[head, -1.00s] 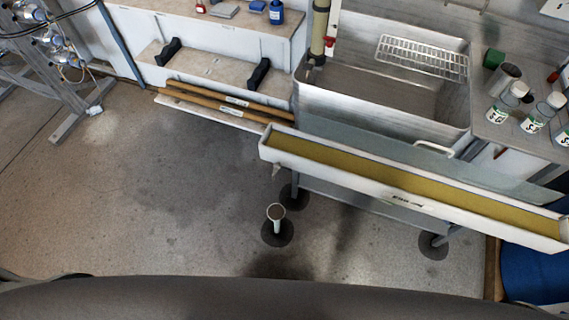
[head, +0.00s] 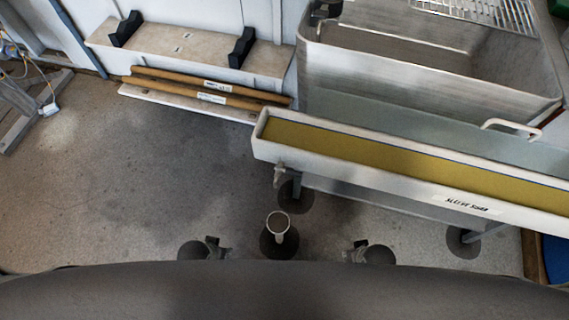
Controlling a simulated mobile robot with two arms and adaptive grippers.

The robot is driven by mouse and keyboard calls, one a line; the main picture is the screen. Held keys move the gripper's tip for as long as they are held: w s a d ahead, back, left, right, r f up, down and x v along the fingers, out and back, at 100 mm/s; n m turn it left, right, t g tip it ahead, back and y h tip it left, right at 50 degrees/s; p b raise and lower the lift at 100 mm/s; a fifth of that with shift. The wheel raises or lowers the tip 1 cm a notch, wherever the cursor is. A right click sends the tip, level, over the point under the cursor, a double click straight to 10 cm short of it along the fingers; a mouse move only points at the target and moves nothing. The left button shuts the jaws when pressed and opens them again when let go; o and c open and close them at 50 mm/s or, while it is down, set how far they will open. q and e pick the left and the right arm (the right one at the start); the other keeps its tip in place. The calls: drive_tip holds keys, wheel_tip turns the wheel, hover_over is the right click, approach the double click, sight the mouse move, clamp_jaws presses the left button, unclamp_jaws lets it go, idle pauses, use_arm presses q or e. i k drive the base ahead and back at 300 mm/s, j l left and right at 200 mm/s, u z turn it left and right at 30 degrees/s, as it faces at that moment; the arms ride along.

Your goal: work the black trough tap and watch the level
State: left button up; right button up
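A long white trough (head: 330,170) holds yellow-olive liquid (head: 360,152) along its length. A small tap-like fitting (head: 280,171) hangs under its left end; it looks grey rather than black, and its handle position is too small to tell. A white-rimmed funnel or pipe (head: 278,225) stands on the floor below, slightly left of the fitting, with a dark base. My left gripper (head: 214,246) is low, left of the funnel. My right gripper (head: 358,248) is low, right of it. Both are apart from the tap and appear empty; their finger opening is unclear.
A steel sink (head: 430,70) stands behind the trough, with a white handle (head: 511,127) on the pale surface between. A shelf (head: 190,52) with black brackets and brown poles (head: 200,90) line the wall at left. Open floor lies at left. My dark body fills the bottom.

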sight(288, 172)
drive_tip(key=z, duration=1.1)
drive_tip(key=k+l+u, duration=0.15)
drive_tip(key=k+l, duration=0.25)
drive_tip(key=l, duration=0.1)
